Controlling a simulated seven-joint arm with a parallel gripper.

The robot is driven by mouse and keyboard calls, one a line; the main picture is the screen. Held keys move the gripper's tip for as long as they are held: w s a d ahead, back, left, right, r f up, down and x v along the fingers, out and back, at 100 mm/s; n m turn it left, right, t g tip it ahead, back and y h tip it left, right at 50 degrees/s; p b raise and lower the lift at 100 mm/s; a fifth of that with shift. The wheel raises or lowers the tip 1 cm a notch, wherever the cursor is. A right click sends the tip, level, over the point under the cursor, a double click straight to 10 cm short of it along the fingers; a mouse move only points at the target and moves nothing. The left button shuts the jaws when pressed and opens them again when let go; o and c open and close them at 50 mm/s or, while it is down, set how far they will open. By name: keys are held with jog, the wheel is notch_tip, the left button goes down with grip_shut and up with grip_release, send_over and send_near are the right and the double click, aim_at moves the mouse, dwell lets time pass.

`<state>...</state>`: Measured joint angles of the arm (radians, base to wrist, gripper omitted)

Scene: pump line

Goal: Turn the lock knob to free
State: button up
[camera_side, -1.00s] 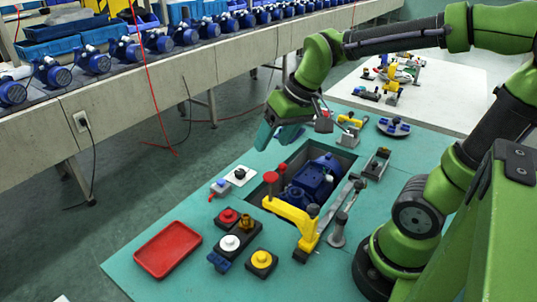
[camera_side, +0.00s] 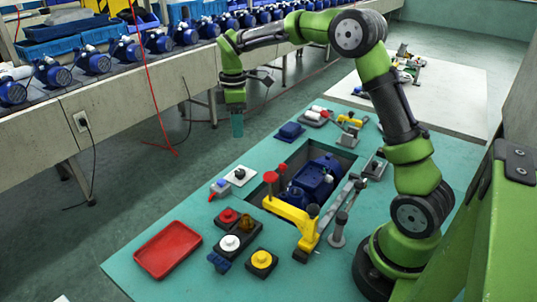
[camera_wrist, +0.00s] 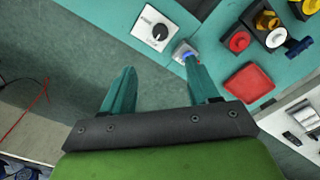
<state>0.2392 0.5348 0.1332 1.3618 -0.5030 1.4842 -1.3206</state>
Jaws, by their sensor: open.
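A dark round knob on a white square plate stands near the left edge of the teal table in the side view (camera_side: 239,173); I take it for the lock knob. In the wrist view the knob (camera_wrist: 159,32) is at the upper middle, with small lettering on its plate that I cannot read. Its setting is unclear. My gripper (camera_side: 237,134) hangs fingers down, above and behind the knob in the side view, apart from it. In the wrist view its two teal fingers (camera_wrist: 160,66) are wide apart with nothing between them.
A red tray (camera_side: 168,249), push buttons and a yellow clamp (camera_side: 292,214) are nearer the front. A blue pump (camera_side: 313,180) lies in the table's recess. The conveyor (camera_side: 150,90) runs behind.

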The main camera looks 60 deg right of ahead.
aim_at(240, 171)
notch_tip(240, 171, down, 16)
jog(key=shift+r, duration=0.1)
dwell(0.4)
jog(key=c, duration=1)
